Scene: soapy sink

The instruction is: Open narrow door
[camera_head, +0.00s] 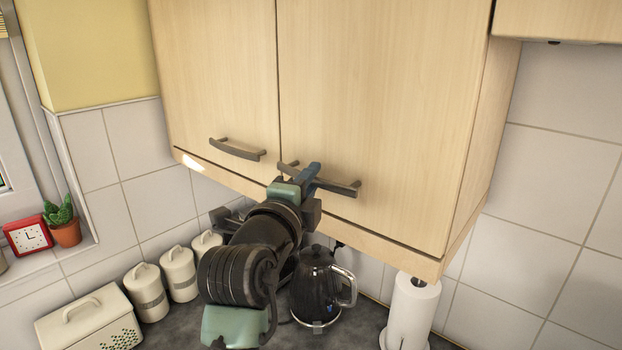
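A light wood wall cabinet has two closed doors side by side. The left door (215,75) looks narrower and has a dark bar handle (237,150) near its bottom edge. The right door (390,100) looks wider and has a similar bar handle (340,188). My gripper (308,180) is at the right door's handle, overlapping its left half in the picture. The handle shows on both sides of my gripper. Whether the fingers are around the handle or only in front of it, and how far apart they are, I cannot tell.
Below the cabinet, a black kettle (318,290) and a paper towel roll (411,315) stand on the dark counter. White canisters (180,273) and a bread bin (90,318) stand left. A red clock (28,236) and a potted cactus (64,229) sit on the windowsill.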

